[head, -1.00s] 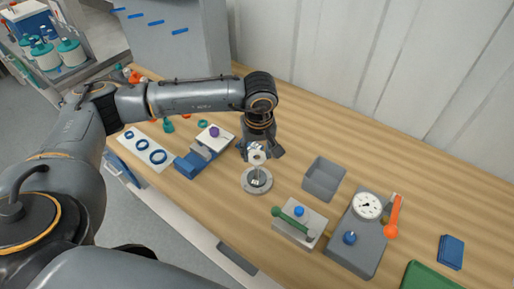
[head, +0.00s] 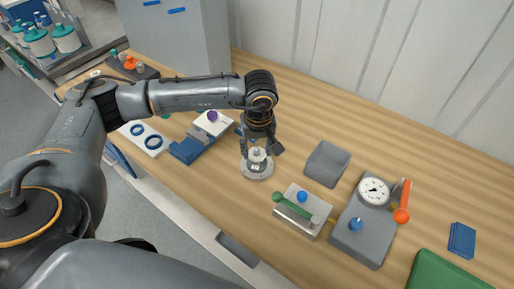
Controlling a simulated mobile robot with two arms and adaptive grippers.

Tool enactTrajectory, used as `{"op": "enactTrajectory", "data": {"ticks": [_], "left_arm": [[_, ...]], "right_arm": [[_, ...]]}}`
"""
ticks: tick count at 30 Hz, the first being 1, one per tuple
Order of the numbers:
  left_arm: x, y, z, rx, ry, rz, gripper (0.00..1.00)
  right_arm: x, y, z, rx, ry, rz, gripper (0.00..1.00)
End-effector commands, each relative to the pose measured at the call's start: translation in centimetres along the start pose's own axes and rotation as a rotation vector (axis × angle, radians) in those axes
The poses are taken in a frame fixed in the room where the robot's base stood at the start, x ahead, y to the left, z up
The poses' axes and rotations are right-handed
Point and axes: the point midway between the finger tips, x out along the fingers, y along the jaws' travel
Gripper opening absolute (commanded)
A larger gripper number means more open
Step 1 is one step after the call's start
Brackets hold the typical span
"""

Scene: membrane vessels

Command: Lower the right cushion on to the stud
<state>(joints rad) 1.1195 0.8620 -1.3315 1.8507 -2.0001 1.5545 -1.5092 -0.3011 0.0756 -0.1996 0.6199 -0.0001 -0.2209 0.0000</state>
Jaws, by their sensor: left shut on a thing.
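My left gripper (head: 259,147) points down at the middle of the bench, shut on a small white cushion (head: 257,154). The cushion is directly over a round grey base (head: 257,174) that carries the stud. Only a little of the stud shows beneath the cushion, and the fingers cover part of both. I cannot tell whether the cushion touches the stud or is seated on it. My right gripper is not in view.
A grey tray (head: 327,164) stands right of the base. A block with a green handle (head: 296,207) and a dial gauge unit (head: 373,191) stand nearer the front right. A blue and white fixture (head: 187,150) is to the left.

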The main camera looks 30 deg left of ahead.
Motion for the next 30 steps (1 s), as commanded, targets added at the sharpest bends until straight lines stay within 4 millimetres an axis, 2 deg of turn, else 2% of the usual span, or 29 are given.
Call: {"op": "enactTrajectory", "data": {"ticks": [7,8,11,12,23,26,30], "left_arm": [[0.0,0.0,0.0,0.0,0.0,0.0,0.3],[0.0,0.0,0.0,0.0,0.0,0.0,0.5],[0.0,0.0,0.0,0.0,0.0,0.0,0.71],[0.0,0.0,0.0,0.0,0.0,0.0,0.73],[-0.4,0.1,0.0,0.0,0.0,0.002,0.73],[-1.7,0.1,-0.1,-0.001,0.003,0.004,0.73],[-4.5,0.1,-0.1,0.0,0.004,0.005,0.73]], "right_arm": [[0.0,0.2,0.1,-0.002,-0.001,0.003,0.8],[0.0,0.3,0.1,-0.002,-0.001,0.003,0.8],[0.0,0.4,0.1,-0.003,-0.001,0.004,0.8],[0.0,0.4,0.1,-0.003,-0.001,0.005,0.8],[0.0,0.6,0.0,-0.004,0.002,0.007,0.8],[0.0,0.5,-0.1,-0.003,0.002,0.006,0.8],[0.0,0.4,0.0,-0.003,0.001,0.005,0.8]]}}
